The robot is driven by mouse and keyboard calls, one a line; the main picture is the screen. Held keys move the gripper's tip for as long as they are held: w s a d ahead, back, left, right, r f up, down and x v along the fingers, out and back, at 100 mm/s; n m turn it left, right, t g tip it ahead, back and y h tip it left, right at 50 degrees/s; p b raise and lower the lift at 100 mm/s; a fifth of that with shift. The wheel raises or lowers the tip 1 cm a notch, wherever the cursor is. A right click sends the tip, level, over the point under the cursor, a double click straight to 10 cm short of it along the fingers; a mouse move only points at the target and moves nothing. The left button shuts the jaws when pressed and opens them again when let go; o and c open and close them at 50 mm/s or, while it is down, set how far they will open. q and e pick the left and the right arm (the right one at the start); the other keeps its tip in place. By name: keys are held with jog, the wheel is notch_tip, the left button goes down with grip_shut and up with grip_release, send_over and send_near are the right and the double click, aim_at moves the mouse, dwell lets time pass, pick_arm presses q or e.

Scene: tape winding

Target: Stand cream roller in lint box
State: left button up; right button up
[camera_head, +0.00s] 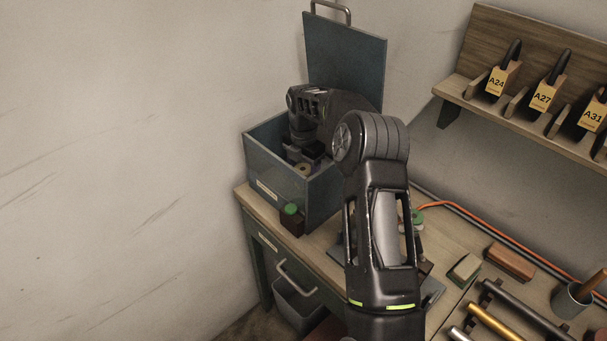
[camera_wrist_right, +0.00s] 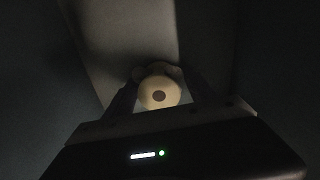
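The blue-grey lint box (camera_head: 275,180) stands open at the back left of the bench, its lid (camera_head: 345,55) raised. My right arm reaches over its rim, and my right gripper (camera_head: 304,160) points down inside it. My left gripper is not in view.
A dark block with a green knob (camera_head: 291,219) stands before the box. A wall shelf (camera_head: 535,125) holds tagged tools at right. Rods, blocks, an orange cable (camera_head: 480,222) and a cup (camera_head: 571,300) crowd the right bench. A grey bin (camera_head: 297,303) hangs below the front edge.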

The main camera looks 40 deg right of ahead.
aim_at(303, 169)
jog(key=shift+r, duration=0.2)
notch_tip(303, 169, up, 8)
jog(key=shift+b, duration=0.5)
notch_tip(303, 169, up, 4)
jog(key=shift+p, duration=0.9)
dwell(0.7)
